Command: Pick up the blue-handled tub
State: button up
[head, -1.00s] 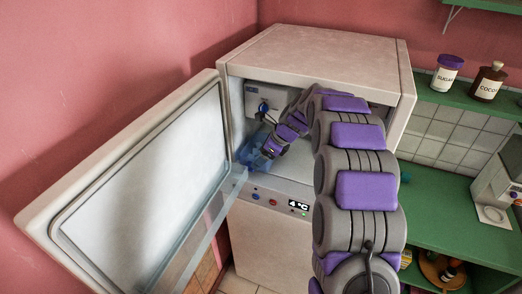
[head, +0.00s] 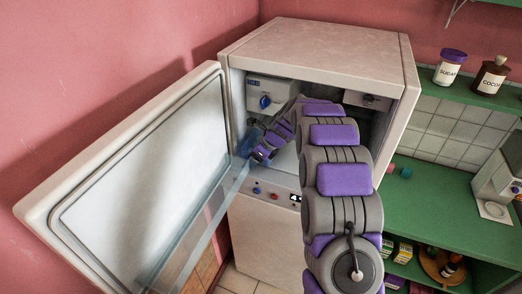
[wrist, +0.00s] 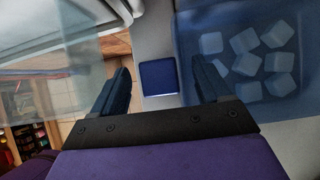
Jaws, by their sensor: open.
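The tub is translucent blue and stands inside the open fridge, at the left of its compartment in the head view (head: 246,144). My gripper (head: 259,158) is at its right front and partly hides it. In the wrist view the tub (wrist: 265,100) fills the right side, with several pale ice-like cubes in it. A dark blue square (wrist: 158,77), seemingly the tub's handle, shows between the fingers of my open gripper (wrist: 161,68). The right finger overlaps the tub's edge in the picture. I cannot tell whether either finger touches anything.
The fridge door (head: 140,180) stands open to the left, with a clear shelf rail along its inner side. A white unit with a blue knob (head: 265,102) is above the tub. The fridge's right wall (head: 405,85) flanks my arm. Green shelves (head: 430,210) with jars stand right.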

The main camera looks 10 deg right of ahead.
jog(key=shift+d, duration=0.25)
jog(key=c, duration=0.8)
jog(key=shift+a, duration=0.1)
jog(key=c, duration=0.5)
jog(key=shift+r, duration=0.2)
